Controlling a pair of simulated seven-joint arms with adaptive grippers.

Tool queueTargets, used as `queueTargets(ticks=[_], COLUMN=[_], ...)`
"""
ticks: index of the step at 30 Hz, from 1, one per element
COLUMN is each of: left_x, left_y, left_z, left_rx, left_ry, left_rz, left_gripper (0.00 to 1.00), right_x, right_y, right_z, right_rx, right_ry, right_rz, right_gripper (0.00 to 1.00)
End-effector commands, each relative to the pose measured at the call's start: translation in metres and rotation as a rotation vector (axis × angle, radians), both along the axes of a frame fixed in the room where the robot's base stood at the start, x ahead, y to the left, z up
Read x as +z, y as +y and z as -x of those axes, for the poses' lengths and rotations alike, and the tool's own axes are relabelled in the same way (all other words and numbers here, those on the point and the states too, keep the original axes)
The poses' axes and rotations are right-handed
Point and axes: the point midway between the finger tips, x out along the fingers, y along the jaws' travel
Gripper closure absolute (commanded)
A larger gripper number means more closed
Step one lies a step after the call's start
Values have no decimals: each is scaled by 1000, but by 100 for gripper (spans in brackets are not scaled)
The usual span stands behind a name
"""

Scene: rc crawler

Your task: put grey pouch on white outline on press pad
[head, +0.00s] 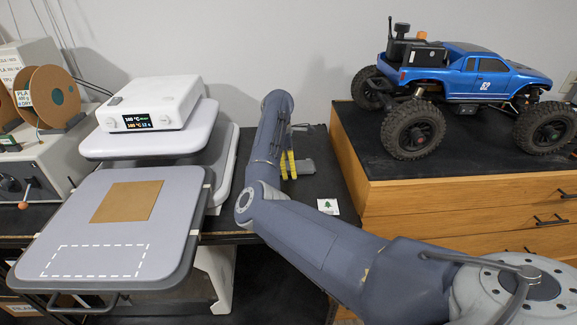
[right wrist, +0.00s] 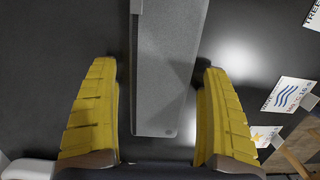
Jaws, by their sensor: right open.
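A flat grey piece, apparently the grey pouch (right wrist: 168,75), lies on the dark table and shows between the fingers in the right wrist view. Part of it shows in the head view (head: 305,167), beside the yellow fingertips. My right gripper (head: 288,164) is open, with its yellow fingers (right wrist: 158,110) on either side of the pouch and apart from it. My arm hides part of the pouch in the head view. The grey press pad (head: 170,250) is at the left, with a dashed white outline (head: 95,246) near its front edge. My left gripper is not in view.
A tan square (head: 127,201) lies on the pad behind the outline. The white heat press (head: 150,103) stands behind the pad. A tree-marked card (head: 328,206) lies near my arm. A blue crawler (head: 470,75) stands on the wooden cabinet (head: 440,200) at right.

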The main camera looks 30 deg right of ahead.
Motion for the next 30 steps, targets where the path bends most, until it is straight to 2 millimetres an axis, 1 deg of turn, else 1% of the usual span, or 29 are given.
queueTargets(ticks=[4, 8, 18, 21, 24, 28, 30], left_x=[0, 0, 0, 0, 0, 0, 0], left_y=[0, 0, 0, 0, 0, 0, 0], left_z=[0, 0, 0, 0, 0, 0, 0], left_rx=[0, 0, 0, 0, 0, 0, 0], left_ry=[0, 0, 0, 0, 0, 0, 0], left_rz=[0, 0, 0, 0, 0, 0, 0], left_gripper=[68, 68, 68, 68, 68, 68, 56], right_x=[4, 18, 76, 91, 104, 115, 118], right_y=[0, 2, 10, 12, 13, 15, 16], right_z=[0, -2, -6, -7, -8, -9, -9], right_rx=[0, -1, 0, 0, 0, 1, 1], right_ry=[-1, -4, -4, -2, -3, -1, 0], right_rz=[0, 0, 0, -2, -1, 0, -1], right_gripper=[19, 19, 19, 19, 19, 19, 19])
